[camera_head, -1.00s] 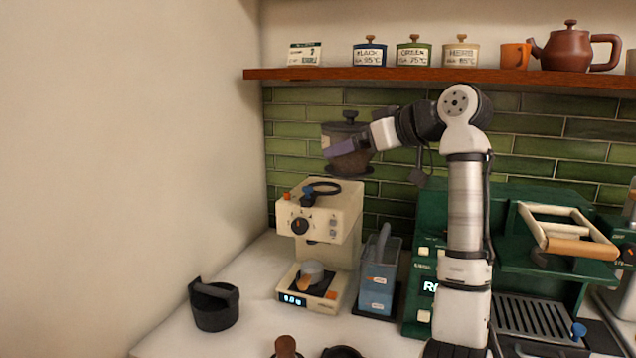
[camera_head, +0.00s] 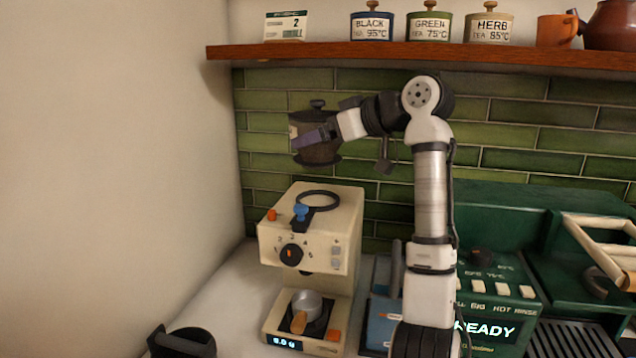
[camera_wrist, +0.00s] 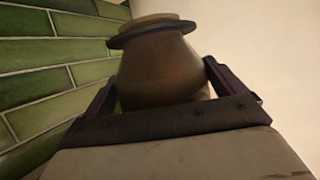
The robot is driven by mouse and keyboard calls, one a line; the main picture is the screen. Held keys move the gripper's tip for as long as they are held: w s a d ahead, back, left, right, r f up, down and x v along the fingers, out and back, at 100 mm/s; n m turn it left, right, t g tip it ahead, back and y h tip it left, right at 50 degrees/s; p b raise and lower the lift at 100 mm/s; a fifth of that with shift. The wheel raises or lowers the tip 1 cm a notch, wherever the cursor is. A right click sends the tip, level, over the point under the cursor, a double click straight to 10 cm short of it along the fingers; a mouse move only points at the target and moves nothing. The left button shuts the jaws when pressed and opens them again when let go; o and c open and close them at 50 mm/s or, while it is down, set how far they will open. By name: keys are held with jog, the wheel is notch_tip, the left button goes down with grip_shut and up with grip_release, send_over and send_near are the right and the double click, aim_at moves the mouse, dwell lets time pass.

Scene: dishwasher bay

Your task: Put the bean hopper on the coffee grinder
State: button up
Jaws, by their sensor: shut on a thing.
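The bean hopper (camera_head: 318,151), a dark, see-through vessel with a knobbed lid and brown contents, is held upright in the air. My gripper (camera_head: 312,139) is shut on its side, and the wrist view shows the hopper (camera_wrist: 160,70) between both fingers. The cream coffee grinder (camera_head: 330,232) stands on the counter below the hopper, with a clear gap between them. A dark ring (camera_head: 318,200) and a blue latch (camera_head: 301,212) are on the grinder's top.
A wooden shelf (camera_head: 400,55) with tea tins runs above the arm. A blue container (camera_head: 383,318) and a green coffee machine (camera_head: 500,265) stand right of the grinder. A black knock box (camera_head: 182,342) is at the front left. The wall is close on the left.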

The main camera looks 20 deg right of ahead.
jog(key=shift+f+p, duration=0.75)
jog(key=shift+f, duration=3.1)
jog(key=shift+f, duration=0.2)
jog(key=o, duration=1.2)
jog(key=shift+r, duration=0.2)
jog(key=b+v, duration=0.3)
jog(key=v, duration=0.9)
jog(key=shift+f, duration=0.15)
